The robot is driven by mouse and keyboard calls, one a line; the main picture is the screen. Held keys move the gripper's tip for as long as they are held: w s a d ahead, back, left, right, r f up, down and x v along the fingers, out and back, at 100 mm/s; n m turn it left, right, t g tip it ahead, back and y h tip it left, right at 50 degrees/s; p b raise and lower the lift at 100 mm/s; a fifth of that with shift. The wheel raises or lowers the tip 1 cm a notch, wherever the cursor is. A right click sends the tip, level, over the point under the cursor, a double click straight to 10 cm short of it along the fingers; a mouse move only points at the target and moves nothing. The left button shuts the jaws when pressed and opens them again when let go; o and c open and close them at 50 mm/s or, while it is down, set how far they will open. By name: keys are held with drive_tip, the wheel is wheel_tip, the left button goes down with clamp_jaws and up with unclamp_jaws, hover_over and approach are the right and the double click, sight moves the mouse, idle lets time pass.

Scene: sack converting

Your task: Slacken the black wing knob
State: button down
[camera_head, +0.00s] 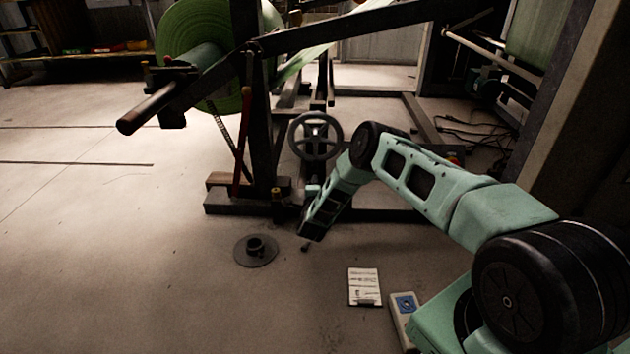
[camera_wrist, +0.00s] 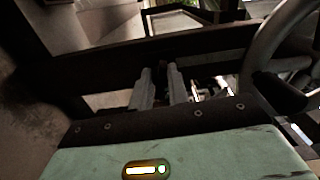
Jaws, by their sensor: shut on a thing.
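My gripper (camera_wrist: 162,74) shows in the wrist view with its two grey fingers up against the dark steel beam of the machine. The fingers are shut on a small dark thing between them, which fits the black wing knob. Its wings are mostly hidden by the fingers and lost against the dark beam, so its angle cannot be told. In the head view my arm bends down in front of the machine's lower frame, and its forearm hides the fingers and the knob.
A spoked handwheel (camera_head: 315,136) stands close by; its rim (camera_wrist: 262,50) is right of my fingers in the wrist view. A green roll (camera_head: 182,35) hangs at upper left. A round flanged piece (camera_head: 256,251), a clipboard (camera_head: 364,286) and a grey box (camera_head: 404,313) lie on the floor. Left floor is clear.

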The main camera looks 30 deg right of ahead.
drive_tip(key=n+p, duration=0.1)
drive_tip(key=n, duration=0.3)
drive_tip(key=shift+n+p, duration=0.35)
drive_tip(key=shift+n, duration=0.05)
drive_tip(key=n, duration=0.3)
drive_tip(key=shift+n+p, duration=0.3)
drive_tip(key=shift+p, duration=0.1)
drive_tip(key=n, duration=0.3)
drive_tip(key=shift+f+n, duration=0.1)
drive_tip(key=shift+n, duration=0.2)
drive_tip(key=n, duration=0.4)
drive_tip(key=shift+n, duration=0.3)
drive_tip(key=n, duration=0.3)
drive_tip(key=shift+s+f+n, duration=0.1)
drive_tip(key=shift+n, duration=0.2)
drive_tip(key=n+b, duration=0.1)
drive_tip(key=n, duration=0.2)
drive_tip(key=shift+n, duration=0.3)
drive_tip(key=shift+d+n+b, duration=0.1)
drive_tip(key=shift+n+b, duration=1.05)
drive_tip(key=shift+n, duration=2.55)
